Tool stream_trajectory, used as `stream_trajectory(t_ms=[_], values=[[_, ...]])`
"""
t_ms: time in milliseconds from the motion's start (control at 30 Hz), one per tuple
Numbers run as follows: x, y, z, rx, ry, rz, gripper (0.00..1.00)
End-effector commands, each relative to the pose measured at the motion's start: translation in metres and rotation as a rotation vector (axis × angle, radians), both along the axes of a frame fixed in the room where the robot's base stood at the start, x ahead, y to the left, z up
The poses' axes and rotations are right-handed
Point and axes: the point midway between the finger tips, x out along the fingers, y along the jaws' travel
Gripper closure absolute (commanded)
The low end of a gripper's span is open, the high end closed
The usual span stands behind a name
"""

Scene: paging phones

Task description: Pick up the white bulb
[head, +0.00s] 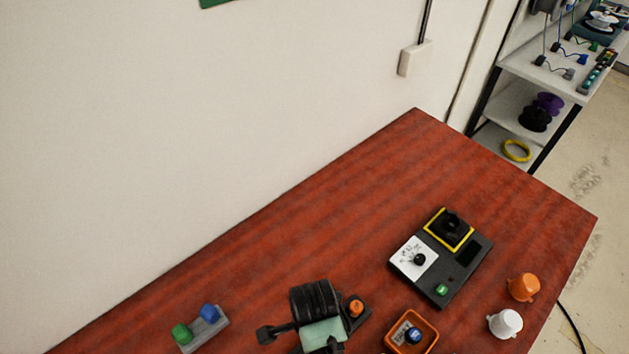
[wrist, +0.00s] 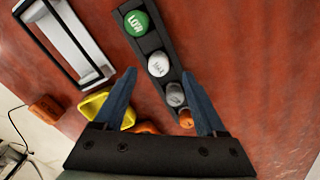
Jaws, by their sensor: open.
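The white bulb (wrist: 158,64) sits in a dark strip holder (wrist: 153,42), in a row with a green bulb (wrist: 137,23), a grey bulb (wrist: 175,94) and an orange bulb (wrist: 186,118). My gripper (wrist: 158,74) is open, one finger on each side of the row. The white bulb lies near the line between the fingertips; I cannot tell the height gap. In the head view, my gripper and wrist hide most of the holder, including the white bulb. Only the orange bulb end (head: 356,308) shows there.
A grey block with green and blue knobs (head: 206,330) is at left. The table's back is clear.

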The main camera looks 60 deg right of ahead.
Motion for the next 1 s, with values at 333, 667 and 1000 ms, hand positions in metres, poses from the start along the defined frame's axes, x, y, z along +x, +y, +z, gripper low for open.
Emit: stream_trajectory(t_ms=[333,667,1000], values=[[-0.003,0.001,-0.039,0.001,0.001,0.001,0.27],[-0.003,0.001,-0.041,0.000,0.000,0.001,0.41],[-0.003,0.001,-0.040,0.000,0.000,0.001,1.00]])
